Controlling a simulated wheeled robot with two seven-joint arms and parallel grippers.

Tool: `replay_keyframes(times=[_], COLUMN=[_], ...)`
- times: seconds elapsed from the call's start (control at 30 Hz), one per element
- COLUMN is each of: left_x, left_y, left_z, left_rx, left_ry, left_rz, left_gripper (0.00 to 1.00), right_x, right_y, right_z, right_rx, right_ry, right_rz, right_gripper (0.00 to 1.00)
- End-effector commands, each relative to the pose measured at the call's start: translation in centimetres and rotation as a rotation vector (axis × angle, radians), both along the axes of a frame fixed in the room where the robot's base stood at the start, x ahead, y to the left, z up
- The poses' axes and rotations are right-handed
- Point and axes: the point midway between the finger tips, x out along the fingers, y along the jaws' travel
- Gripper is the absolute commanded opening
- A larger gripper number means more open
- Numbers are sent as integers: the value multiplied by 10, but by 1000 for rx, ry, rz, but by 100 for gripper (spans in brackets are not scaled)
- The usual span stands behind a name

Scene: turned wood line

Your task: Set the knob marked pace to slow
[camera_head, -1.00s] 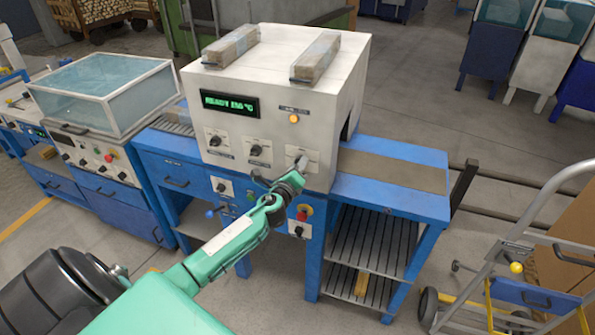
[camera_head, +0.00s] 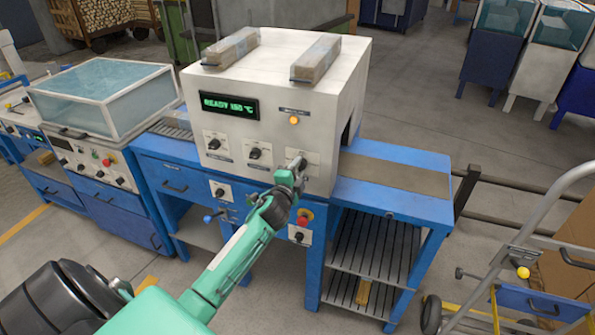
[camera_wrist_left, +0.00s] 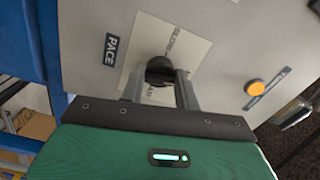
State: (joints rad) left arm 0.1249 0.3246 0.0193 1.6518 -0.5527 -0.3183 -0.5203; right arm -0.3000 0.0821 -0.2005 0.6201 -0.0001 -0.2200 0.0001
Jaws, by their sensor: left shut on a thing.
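The pace knob (camera_wrist_left: 160,70) is black and round. It sits on a pale plate (camera_wrist_left: 187,52) on the white machine front, beside a dark PACE label (camera_wrist_left: 110,48). The plate has printed words at its edge; one looks like SLOW, another is partly hidden. My left gripper (camera_wrist_left: 160,84) is shut on the knob, with one finger on each side. The knob's pointer cannot be made out. In the head view my left gripper (camera_head: 299,167) is at the rightmost upper plate and hides most of the knob. My right gripper is not in view.
Two other knobs (camera_head: 214,144) (camera_head: 254,153) sit left on the same panel. An orange lamp (camera_head: 294,120) and a green READY display (camera_head: 229,106) are above. A red button (camera_head: 304,217) and another knob (camera_head: 299,237) lie just below my arm.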

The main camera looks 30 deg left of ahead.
Motion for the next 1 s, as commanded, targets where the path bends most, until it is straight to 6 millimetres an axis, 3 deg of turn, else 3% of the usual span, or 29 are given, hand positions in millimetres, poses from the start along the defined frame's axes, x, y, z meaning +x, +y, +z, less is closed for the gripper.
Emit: replay_keyframes(times=[1.0], left_x=[0], left_y=[-1], left_z=[-2], left_rx=[-938], left_ry=[-223], left_rz=[1], left_gripper=[9], right_x=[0], right_y=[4], right_z=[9], right_rx=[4], right_ry=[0], right_rz=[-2], right_gripper=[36])
